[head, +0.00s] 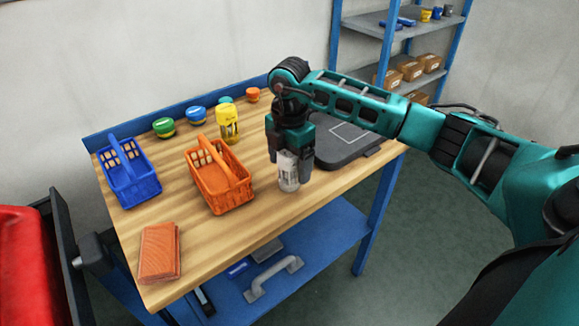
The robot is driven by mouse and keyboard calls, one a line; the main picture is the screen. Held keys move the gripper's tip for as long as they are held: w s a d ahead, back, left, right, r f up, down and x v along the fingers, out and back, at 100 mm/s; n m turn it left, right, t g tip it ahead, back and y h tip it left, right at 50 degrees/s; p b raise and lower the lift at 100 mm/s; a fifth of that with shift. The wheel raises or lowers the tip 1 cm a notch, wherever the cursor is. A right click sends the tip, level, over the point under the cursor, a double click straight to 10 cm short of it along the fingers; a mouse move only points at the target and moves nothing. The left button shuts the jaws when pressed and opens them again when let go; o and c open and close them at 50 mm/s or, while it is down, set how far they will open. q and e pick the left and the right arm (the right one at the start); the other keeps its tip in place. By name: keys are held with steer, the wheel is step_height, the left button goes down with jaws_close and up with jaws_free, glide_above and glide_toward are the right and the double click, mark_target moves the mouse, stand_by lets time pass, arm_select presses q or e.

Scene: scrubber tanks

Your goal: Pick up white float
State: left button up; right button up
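A whitish, partly clear cylinder with a grey lower part (289,178) is upright near the front edge of the wooden workbench; it may be the white float, but I cannot tell for certain. My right gripper (288,163) points down over it, with a finger on either side of its upper part. I cannot tell whether the fingers press on it, or whether its base touches the bench. My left gripper is not in view.
The wooden bench (185,262) holds an orange basket (223,195), a blue basket (132,185), a yellow bottle (228,124), an orange-brown pad (159,252) and a dark grey case (345,145). Several small tubs line the back. A grey handle (273,278) lies on the blue lower shelf.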

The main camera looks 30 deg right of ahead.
steer(key=c, duration=1.1)
steer(key=shift+r, duration=0.15)
